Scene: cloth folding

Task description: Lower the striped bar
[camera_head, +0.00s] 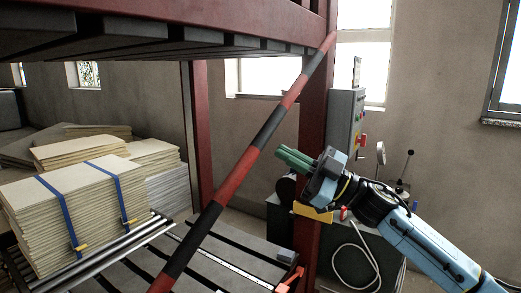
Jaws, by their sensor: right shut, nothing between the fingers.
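The striped bar (233,178) is red and black. It slants from the top right, by the dark red post (315,130), down to the bottom edge left of the middle, where its lower end is out of view. My right gripper (283,154) has green fingers and comes in from the right. It is shut and empty, with its fingertips just right of the bar in the picture. I cannot tell how near they are to it in depth. My left gripper is not in view.
A grey control box (345,125) with coloured buttons stands right of the post. Strapped stacks of boards (70,210) sit at the left beside metal rollers. A slatted platform (220,262) lies below the bar, and a red overhead beam (230,14) crosses the top.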

